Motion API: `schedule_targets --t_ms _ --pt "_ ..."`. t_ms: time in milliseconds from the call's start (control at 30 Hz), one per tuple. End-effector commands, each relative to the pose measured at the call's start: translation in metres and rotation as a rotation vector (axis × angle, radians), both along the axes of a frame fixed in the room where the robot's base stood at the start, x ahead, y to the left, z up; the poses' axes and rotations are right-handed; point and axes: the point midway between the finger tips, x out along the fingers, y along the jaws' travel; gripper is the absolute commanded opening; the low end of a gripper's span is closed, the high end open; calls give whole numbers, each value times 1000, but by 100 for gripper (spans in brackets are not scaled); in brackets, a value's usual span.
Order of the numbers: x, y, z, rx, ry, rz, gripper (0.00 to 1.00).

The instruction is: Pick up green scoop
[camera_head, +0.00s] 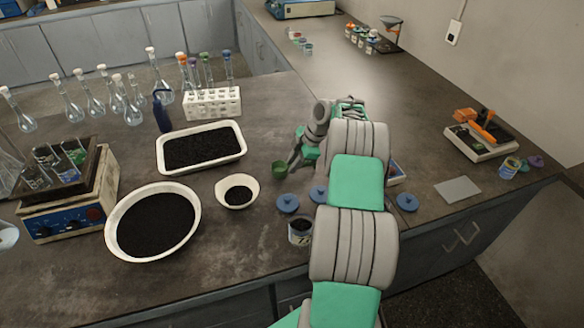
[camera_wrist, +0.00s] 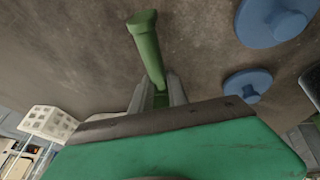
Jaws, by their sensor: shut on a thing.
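The green scoop (camera_head: 280,167) shows in the head view just left of my gripper (camera_head: 294,160), over the dark bench top. In the wrist view the scoop (camera_wrist: 148,48) is a long green piece reaching away from between the fingers. My gripper (camera_wrist: 161,92) is shut on the scoop there. From these views I cannot tell whether the scoop touches the bench. Part of the scoop is hidden between the fingers.
Blue lids (camera_head: 288,203) and a small jar (camera_head: 300,231) are close to my arm. A small white bowl (camera_head: 237,191), a large round bowl (camera_head: 118,246) and a white tray (camera_head: 242,151), all with dark grains, stand left. A test-tube rack (camera_head: 212,105) stands behind.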

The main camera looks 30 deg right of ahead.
Motion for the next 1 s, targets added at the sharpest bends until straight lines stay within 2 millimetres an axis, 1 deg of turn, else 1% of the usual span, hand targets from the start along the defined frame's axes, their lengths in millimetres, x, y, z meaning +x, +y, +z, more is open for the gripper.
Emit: schedule_targets --t_ms 133,167,267,433,467,600,700,833,1000 --pt "1 -1 21 -4 -4 1 0" --pt "-3 0 27 -3 -4 0 0" --pt "-21 2 46 -4 -3 -3 0" --pt "-53 9 85 -3 -2 -3 0" --pt "-61 11 85 -2 -1 -3 0" --pt "-94 17 100 -2 -3 -3 0" --pt "-113 21 109 -2 -1 -2 0" --pt "-129 24 117 -1 -1 -2 0" --pt "-138 26 121 0 0 0 0"
